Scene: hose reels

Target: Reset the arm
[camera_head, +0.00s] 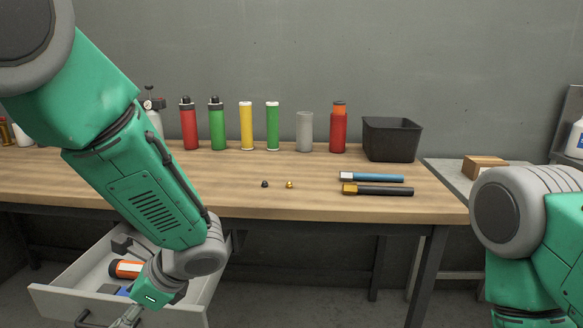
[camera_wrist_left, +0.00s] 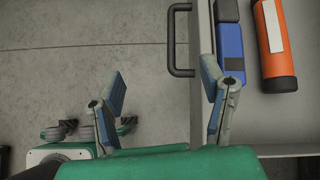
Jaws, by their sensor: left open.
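My left arm comes down from the upper left in the head view, in front of the table. My left gripper (camera_head: 130,316) is at the bottom edge, by the front of an open drawer (camera_head: 190,316). In the left wrist view my left gripper (camera_wrist_left: 162,95) is open, with its fingers wide apart and nothing between them. One finger is over the drawer beside a blue object (camera_wrist_left: 229,45); the drawer handle (camera_wrist_left: 171,40) shows between and beyond the fingers. My right arm shows at the right of the head view, but its gripper is out of view.
An orange cylinder (camera_wrist_left: 274,45) lies in the drawer. On the wooden table (camera_head: 300,207) stand several bottles and tubes, a black bin (camera_head: 391,140), and two tools, one blue (camera_head: 371,177) and one black (camera_head: 385,190). The table's front middle is mostly clear.

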